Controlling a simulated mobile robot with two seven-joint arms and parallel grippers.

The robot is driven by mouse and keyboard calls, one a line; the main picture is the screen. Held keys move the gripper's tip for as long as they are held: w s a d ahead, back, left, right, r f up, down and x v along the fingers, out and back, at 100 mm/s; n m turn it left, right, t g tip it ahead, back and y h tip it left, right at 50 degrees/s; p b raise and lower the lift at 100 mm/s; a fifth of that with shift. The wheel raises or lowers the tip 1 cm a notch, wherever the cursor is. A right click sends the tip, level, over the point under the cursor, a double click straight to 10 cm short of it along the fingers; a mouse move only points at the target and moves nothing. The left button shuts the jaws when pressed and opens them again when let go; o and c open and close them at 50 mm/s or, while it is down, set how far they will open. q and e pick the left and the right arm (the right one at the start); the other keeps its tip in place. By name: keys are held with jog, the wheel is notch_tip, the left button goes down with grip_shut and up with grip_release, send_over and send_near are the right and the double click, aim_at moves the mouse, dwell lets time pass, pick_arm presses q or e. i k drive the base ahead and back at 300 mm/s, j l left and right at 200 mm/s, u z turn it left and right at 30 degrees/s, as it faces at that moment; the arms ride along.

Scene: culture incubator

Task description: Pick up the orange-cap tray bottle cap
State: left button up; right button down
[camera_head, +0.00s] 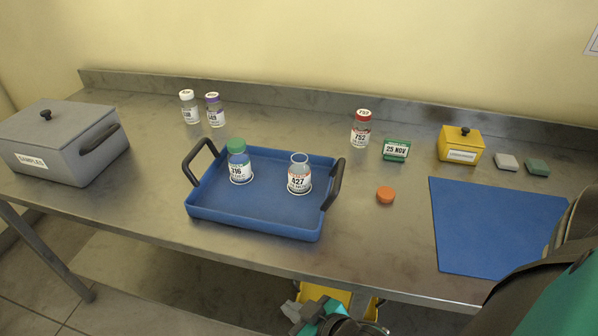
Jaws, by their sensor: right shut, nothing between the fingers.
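The orange cap (385,195) lies on the steel table, just right of the blue tray (262,222). In the tray, an uncapped bottle labelled 527 (299,175) stands upright on the right side. A green-capped bottle labelled 316 (239,163) stands upright at the tray's back left. My right gripper (293,312) is shut and empty at the bottom of the view, in front of the table's front edge and well away from the cap. Its fingers show only in part. My left gripper is not in view.
A blue mat (490,228) lies right of the cap. Behind are a red-capped bottle (361,130), a green date block (396,150) and a yellow box (461,146). A grey samples box (62,140) stands far left. The tray's right handle (333,184) rises near the cap.

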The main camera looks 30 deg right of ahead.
aim_at(385, 194)
jog(key=l+z, duration=0.15)
jog(key=z, duration=1.45)
jog(key=k, duration=0.25)
jog(key=k+u, duration=0.45)
jog(key=u, duration=0.15)
jog(key=l+u, duration=0.1)
jog(key=u, duration=0.25)
jog(key=l+u, duration=0.1)
jog(key=u, duration=0.25)
jog(key=l+u, duration=0.1)
jog(key=u, duration=0.25)
jog(key=k+l, duration=0.1)
jog(key=l, duration=0.35)
jog(key=k+l, duration=0.1)
jog(key=l, duration=0.35)
